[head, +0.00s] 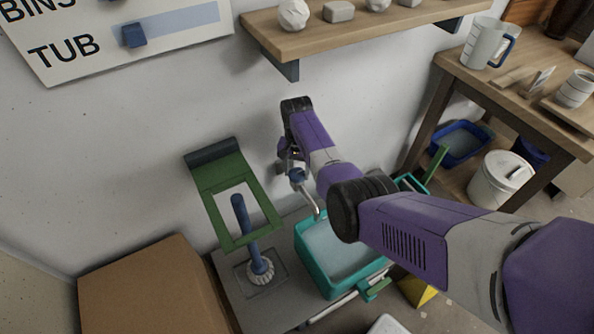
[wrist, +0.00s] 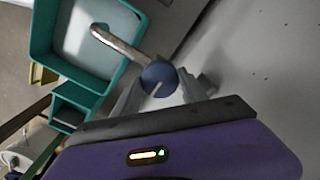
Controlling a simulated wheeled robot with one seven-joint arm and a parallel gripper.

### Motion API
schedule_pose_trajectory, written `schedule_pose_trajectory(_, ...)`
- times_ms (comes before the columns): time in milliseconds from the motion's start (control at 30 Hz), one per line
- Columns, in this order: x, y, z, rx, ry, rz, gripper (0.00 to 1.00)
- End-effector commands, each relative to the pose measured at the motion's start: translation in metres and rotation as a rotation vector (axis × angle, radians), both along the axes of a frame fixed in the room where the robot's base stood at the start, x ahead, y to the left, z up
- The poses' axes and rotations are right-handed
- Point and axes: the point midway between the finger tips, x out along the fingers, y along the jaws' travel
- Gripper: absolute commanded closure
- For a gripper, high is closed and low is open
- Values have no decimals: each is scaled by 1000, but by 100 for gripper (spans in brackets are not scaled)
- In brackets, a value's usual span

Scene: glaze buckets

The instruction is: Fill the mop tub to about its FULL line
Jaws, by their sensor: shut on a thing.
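I cannot make out a FULL line. A bent metal spout (head: 309,198) hangs over the tub; in the wrist view its end (wrist: 110,38) is above the tub. No stream is clear. A round blue tap knob (wrist: 158,76) sits between my gripper's fingers. My gripper (head: 293,168) is shut on it near the wall; the arm hides part of the tub.
A green frame (head: 208,207) and a blue-handled tool (head: 244,222) stand left of the tub. A cardboard box (head: 150,290) is further left. A shelf (head: 350,33) is above. A workbench (head: 500,85) with a white bucket (head: 497,180) below is at right. A yellow object (head: 417,291) is beside the tub.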

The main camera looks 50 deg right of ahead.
Motion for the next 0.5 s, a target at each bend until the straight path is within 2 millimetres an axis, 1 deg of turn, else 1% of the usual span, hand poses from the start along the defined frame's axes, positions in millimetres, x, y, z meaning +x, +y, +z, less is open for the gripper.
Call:
schedule_pose_trajectory(67,1,1,1,1,0,3,90)
schedule_pose_trajectory(100,1,1,1,1,0,3,42)
schedule_pose_trajectory(167,1,1,1,1,0,2,30)
schedule_pose_trajectory(200,0,1,1,1,0,2,28)
schedule_pose_trajectory(500,0,0,2,0,0,0,28)
